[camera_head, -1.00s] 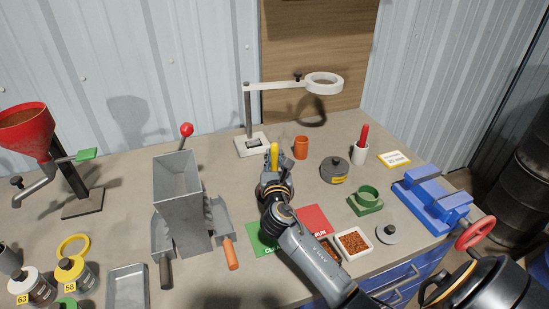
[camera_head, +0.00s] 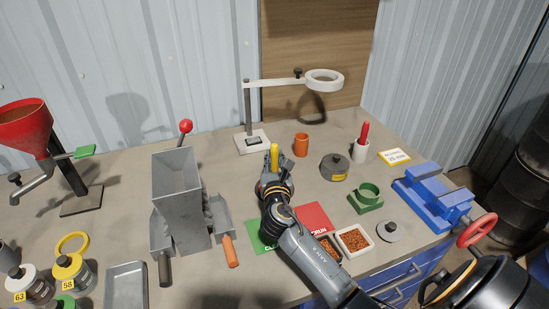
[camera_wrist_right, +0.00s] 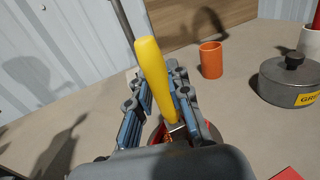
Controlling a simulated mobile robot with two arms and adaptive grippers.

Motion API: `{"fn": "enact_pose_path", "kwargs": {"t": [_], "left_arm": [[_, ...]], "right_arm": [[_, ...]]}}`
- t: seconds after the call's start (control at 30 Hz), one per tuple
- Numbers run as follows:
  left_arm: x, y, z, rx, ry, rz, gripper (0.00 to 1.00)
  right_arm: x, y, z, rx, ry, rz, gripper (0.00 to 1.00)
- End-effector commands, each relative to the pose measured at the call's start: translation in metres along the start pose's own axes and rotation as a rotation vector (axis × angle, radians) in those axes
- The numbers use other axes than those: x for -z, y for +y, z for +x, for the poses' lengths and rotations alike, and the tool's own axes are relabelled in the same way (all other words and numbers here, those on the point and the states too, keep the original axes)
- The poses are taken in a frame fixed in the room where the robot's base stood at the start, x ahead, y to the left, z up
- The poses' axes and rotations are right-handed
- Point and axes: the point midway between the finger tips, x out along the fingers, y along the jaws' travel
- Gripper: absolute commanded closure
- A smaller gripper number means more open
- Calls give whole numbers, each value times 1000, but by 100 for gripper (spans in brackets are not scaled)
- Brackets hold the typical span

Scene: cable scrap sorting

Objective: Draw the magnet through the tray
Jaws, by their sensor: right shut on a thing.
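My right gripper (camera_head: 274,172) is over the middle of the bench, shut on a yellow handle (camera_head: 274,154), which looks like the magnet's grip. In the right wrist view the yellow handle (camera_wrist_right: 155,78) stands tilted between the fingers (camera_wrist_right: 160,108), with a short metal piece and something red below it. What the lower end touches is hidden by my gripper. Two small trays of copper-coloured granules lie to the right of my forearm. The white-rimmed tray (camera_head: 369,247) shows well; the other (camera_head: 329,256) is partly covered by my arm. My left gripper is not in view.
Green (camera_head: 256,236) and red (camera_head: 316,214) mats lie beside my forearm. An orange cup (camera_head: 301,145), lidded grey pot (camera_head: 334,168), green ring holder (camera_head: 366,198) and blue vise (camera_head: 432,200) stand to the right. A grey hopper (camera_head: 177,205) stands left; a ring lamp (camera_head: 258,141) stands behind.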

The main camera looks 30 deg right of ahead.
Motion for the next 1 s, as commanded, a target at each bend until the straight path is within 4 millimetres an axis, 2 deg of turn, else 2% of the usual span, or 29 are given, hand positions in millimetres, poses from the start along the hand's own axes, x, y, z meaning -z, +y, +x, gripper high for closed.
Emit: {"fn": "enact_pose_path", "kwargs": {"t": [0.43, 0.77, 1.0], "left_arm": [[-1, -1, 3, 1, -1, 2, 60], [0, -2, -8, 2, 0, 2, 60], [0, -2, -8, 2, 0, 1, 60]], "right_arm": [[5, 0, -1, 0, -1, -1, 100], [3, -6, -19, 0, -1, 0, 100], [3, -11, -8, 0, -3, -1, 100]]}}
